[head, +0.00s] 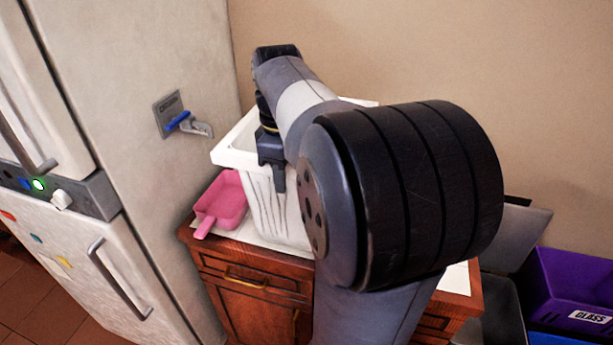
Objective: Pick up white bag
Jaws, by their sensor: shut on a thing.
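The white bag (270,208) appears as a white, open-topped, pleated form with a broad rim, standing on the wooden cabinet. My arm covers its right side and much of its opening. My gripper (274,172) points down at the front of its rim, left of the picture's centre. It is shut on the white bag at this rim. The fingertips show only in part, so the exact grip is hard to see.
A pink dustpan-like tray (222,203) lies just left of the bag on the cabinet top (250,257). A white fridge (150,110) stands close on the left. A purple bin (570,290) labelled GLASS stands at the lower right. The wall is close behind.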

